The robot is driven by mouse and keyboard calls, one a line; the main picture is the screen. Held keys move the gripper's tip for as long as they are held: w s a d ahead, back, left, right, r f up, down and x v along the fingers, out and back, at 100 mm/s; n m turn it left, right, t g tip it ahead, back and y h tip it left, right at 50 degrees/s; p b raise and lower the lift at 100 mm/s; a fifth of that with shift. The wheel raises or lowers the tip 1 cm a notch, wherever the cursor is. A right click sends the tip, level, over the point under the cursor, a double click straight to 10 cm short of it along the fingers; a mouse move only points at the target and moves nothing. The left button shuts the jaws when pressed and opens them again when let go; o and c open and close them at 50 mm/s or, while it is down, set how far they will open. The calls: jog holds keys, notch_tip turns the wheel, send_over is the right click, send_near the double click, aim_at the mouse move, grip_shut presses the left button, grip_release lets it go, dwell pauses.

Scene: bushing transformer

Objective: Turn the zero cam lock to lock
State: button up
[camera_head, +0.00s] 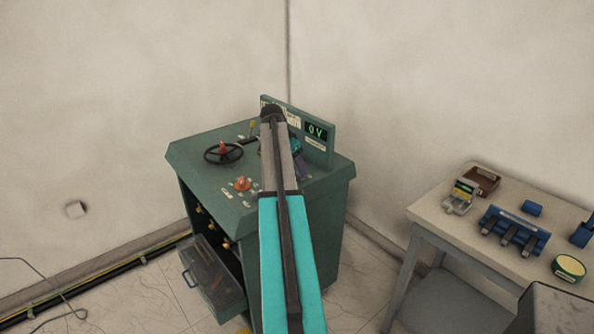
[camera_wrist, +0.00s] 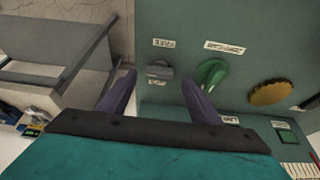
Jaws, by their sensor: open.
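I cannot tell how deep the fingertips reach; no grip shows. A green lever knob (camera_wrist: 211,73) sits just right of the right finger. In the head view my gripper (camera_head: 301,165) is over the cabinet's right side, mostly behind my arm.
The green cabinet (camera_head: 345,182) carries a black handwheel (camera_head: 223,153), an orange knob (camera_head: 242,184) and a display reading 0 V (camera_head: 317,131). A brass knob (camera_wrist: 271,93) sits right of the green lever. A drawer (camera_head: 215,276) stands open. A side table (camera_head: 436,215) holds several items.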

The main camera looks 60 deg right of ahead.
aim_at(299, 177)
jog(key=shift+x, duration=1.3)
jog(key=c, duration=1)
jog(key=shift+a, duration=0.15)
jog(key=shift+c, duration=0.2)
